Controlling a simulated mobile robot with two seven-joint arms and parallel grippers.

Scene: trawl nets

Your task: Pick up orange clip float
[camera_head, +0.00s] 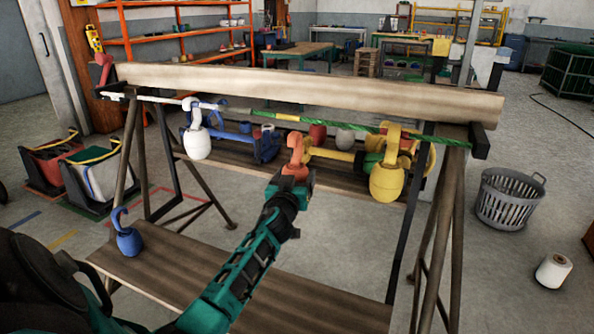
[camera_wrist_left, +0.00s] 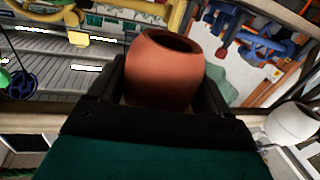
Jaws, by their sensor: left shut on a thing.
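The orange clip float (camera_head: 295,156) is in my left gripper (camera_head: 293,178), with its hook pointing up, in front of the rack and a little below the green rope (camera_head: 318,124). I cannot tell whether the hook touches the rope. In the left wrist view the orange float's rounded body (camera_wrist_left: 162,72) sits between the two dark fingers, which are shut on it. My right gripper does not show.
A white float (camera_head: 197,143) and a yellow float (camera_head: 386,183) hang from the rope on either side. A blue float (camera_head: 127,238) stands on the lower plank (camera_head: 190,275). A wooden beam (camera_head: 310,92) runs above the rope. A grey basket (camera_head: 506,200) is on the floor at right.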

